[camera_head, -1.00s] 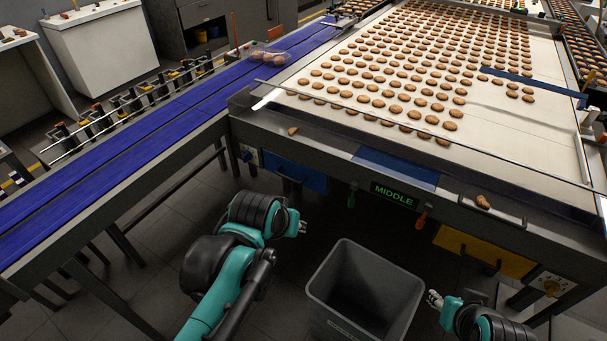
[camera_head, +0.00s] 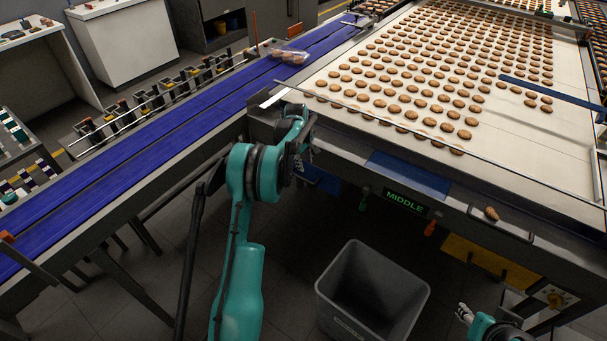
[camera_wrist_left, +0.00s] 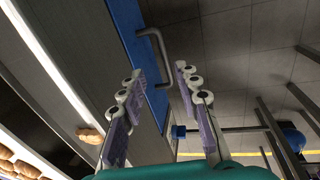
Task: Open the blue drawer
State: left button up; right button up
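The blue drawer (camera_head: 322,180) sits under the near left part of the biscuit table, mostly hidden behind my left arm in the head view. In the left wrist view the blue drawer front (camera_wrist_left: 128,22) runs down the middle, with a grey bar handle (camera_wrist_left: 159,46) standing out from it. The drawer looks closed. My left gripper (camera_wrist_left: 160,76) is open and empty, its two fingers pointing at the handle, which lies just beyond the fingertips. In the head view the left gripper (camera_head: 304,160) is close to the drawer, partly hidden. My right gripper (camera_head: 464,312) is at the lower right, away from the drawer.
A grey bin (camera_head: 372,290) stands on the floor right of my left arm. The blue conveyor (camera_head: 150,165) runs along the left. A yellow drawer (camera_head: 490,262) is at the right under the table, with a MIDDLE sign (camera_head: 404,202) between.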

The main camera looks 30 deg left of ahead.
aim_at(304, 179)
pick_arm(q)
jog(key=shift+n, duration=0.4)
jog(key=x, duration=0.3)
jog(key=a+b+x, duration=0.1)
jog(key=x, duration=0.2)
jog(key=b+x, duration=0.1)
jog(key=x, duration=0.2)
jog(key=shift+s+a, duration=0.25)
jog(key=shift+a, duration=0.05)
jog(key=shift+b+x, duration=0.3)
jog(key=shift+x, duration=0.5)
grip_shut()
